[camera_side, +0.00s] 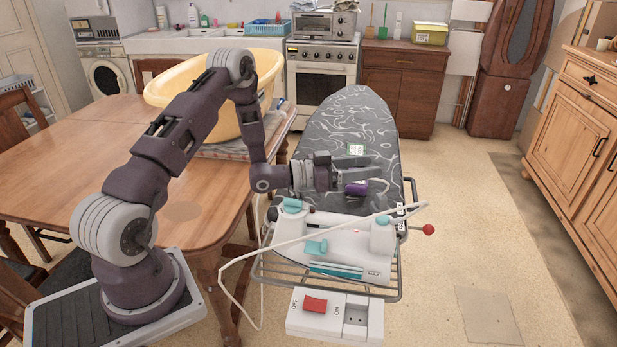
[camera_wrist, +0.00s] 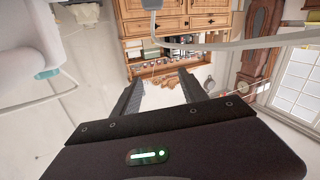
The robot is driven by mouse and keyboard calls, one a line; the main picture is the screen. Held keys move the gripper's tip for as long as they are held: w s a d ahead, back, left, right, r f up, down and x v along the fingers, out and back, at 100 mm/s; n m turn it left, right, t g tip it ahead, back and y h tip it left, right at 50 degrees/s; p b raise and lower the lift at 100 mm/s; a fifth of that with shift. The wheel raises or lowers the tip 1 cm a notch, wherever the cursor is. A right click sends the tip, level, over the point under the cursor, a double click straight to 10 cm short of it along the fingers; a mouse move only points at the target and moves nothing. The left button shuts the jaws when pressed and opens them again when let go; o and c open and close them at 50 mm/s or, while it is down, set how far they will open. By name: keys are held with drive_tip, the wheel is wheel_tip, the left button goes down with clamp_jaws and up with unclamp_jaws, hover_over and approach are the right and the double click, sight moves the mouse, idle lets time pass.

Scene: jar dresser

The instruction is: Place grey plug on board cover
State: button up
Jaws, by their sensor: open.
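The board cover (camera_side: 345,115) is dark grey with a pale swirl pattern and lies on the ironing board in the side view. My gripper (camera_side: 372,166) is above the near part of the cover, its fingers pointing right. In the wrist view my gripper (camera_wrist: 158,82) is open, with nothing between its fingers. A grey block (camera_wrist: 151,4), cut off by the top edge of the wrist view, looks like the grey plug. I cannot clearly make out the plug in the side view. A small purple thing (camera_side: 356,188) shows just below the fingers.
A white and teal iron (camera_side: 345,247) is on the metal rack at the board's near end. Its pale cord (camera_side: 300,238) loops across the iron. A white socket box with a red switch (camera_side: 315,304) is in front. A wooden table (camera_side: 110,150) with a yellow basin (camera_side: 180,90) stands left.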

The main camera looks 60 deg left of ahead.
wheel_tip(320, 180, up, 6)
drive_tip(key=w+g+y, duration=0.2)
drive_tip(key=y, duration=0.1)
drive_tip(key=s+d+r+n+g+y, duration=0.15)
drive_tip(key=s+r+g+y, duration=0.35)
drive_tip(key=s+r, duration=0.6)
drive_tip(key=s+d+f+g, duration=0.1)
drive_tip(key=s+d, duration=0.3)
drive_tip(key=s, duration=0.9)
drive_tip(key=s+d+n+g+h, duration=0.1)
drive_tip(key=s+d+g, duration=0.2)
drive_tip(key=s, duration=1.1)
drive_tip(key=shift+d+f, duration=0.4)
drive_tip(key=shift+d, duration=0.25)
drive_tip(key=shift+n, duration=0.25)
